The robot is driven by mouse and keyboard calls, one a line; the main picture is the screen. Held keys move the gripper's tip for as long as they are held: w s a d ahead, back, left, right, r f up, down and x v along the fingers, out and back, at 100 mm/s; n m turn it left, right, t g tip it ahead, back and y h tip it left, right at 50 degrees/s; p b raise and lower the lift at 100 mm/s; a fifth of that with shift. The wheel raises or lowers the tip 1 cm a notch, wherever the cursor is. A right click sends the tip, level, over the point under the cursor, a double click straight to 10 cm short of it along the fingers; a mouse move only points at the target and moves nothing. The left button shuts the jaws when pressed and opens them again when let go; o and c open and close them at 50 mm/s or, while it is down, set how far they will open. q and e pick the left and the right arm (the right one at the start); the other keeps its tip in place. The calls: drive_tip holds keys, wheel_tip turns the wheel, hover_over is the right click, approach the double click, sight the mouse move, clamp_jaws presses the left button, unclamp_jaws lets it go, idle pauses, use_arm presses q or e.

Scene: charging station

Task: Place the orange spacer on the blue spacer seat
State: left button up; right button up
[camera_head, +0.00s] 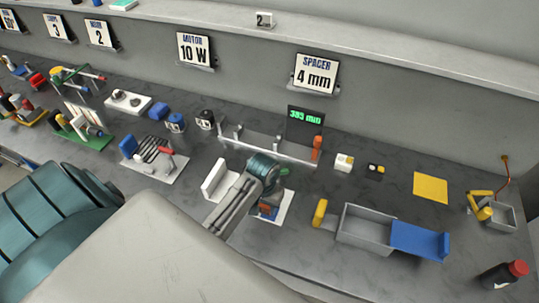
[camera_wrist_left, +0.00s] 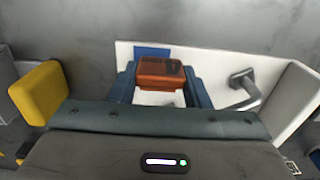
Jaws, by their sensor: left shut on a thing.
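The orange spacer (camera_wrist_left: 160,72) is a small orange-brown block between the two dark blue fingers of my left gripper (camera_wrist_left: 160,80), which is shut on it. The left gripper (camera_head: 268,206) also shows in the head view, pointing down over a white plate (camera_head: 286,208). A blue patch, likely part of the blue spacer seat (camera_wrist_left: 152,52), shows on the plate just beyond the spacer in the wrist view. The spacer and fingers hide the rest of the seat. I cannot tell whether the spacer touches it. My right gripper is not in view.
A white upright wall (camera_head: 220,180) stands left of the gripper. A yellow block (camera_head: 320,212) and a grey tray (camera_head: 365,228) with a blue flap (camera_head: 420,240) are to the right. A grey rack (camera_head: 270,146) stands behind. The far right table has clear room around a yellow square (camera_head: 430,186).

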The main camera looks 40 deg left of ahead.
sight(269, 209)
use_arm(q)
drive_tip(key=shift+w+d, duration=0.35)
drive_tip(key=shift+w, duration=0.25)
wheel_tip(269, 209, down, 3)
drive_tip(key=shift+w+d+r+p, duration=0.1)
drive_tip(key=shift+w+p, duration=0.05)
drive_tip(key=shift+p, duration=0.85)
drive_tip(key=shift+f, duration=0.45)
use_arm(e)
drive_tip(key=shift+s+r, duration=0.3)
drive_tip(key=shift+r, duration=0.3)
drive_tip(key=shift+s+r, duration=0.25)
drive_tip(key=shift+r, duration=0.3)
use_arm(q)
drive_tip(key=shift+f, duration=0.1)
drive_tip(key=o, duration=1)
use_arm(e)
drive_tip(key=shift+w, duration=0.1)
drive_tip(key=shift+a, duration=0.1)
